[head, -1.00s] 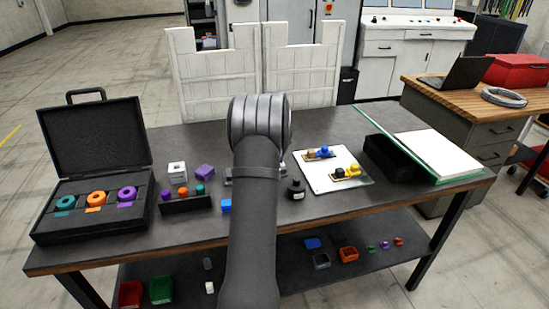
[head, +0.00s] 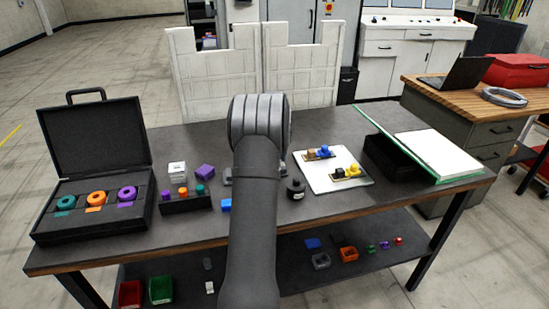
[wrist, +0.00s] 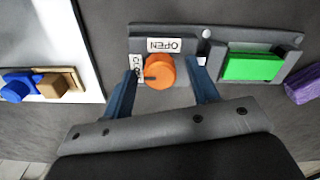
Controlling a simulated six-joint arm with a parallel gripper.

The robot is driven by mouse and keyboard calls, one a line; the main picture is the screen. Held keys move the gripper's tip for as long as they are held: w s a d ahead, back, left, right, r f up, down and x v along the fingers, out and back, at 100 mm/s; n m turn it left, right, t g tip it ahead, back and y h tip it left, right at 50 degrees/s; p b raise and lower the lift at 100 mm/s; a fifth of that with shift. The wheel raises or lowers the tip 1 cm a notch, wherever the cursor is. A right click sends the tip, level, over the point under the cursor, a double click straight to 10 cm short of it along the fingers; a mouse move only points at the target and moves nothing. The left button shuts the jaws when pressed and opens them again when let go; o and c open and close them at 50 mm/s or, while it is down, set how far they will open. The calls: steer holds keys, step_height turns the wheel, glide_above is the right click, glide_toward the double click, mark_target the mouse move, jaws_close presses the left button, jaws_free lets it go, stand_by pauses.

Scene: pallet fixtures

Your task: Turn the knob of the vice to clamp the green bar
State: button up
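The vice's orange knob (wrist: 160,72) sits on a dark grey plate in the wrist view, with an OPEN label above it and a partly covered CLOSE label at its left. A dark mark on the knob points left, towards the CLOSE label. My gripper (wrist: 164,75) is open, with one blue finger on each side of the knob; gaps show between fingers and knob. The green bar (wrist: 252,66) lies in the grey vice holder to the right of the knob. In the head view my arm hides the knob and the bar.
A white board (head: 318,178) with blue, tan and yellow pieces lies right of my arm. A small black bottle (head: 295,188) stands beside it. A purple block (head: 205,172) and an open black case (head: 47,226) with coloured rings are to the left.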

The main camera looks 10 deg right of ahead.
step_height(320, 180, up, 17)
steer(key=shift+r, duration=0.2)
stand_by(0.5)
step_height(320, 180, down, 17)
steer(key=shift+f, duration=0.2)
stand_by(0.6)
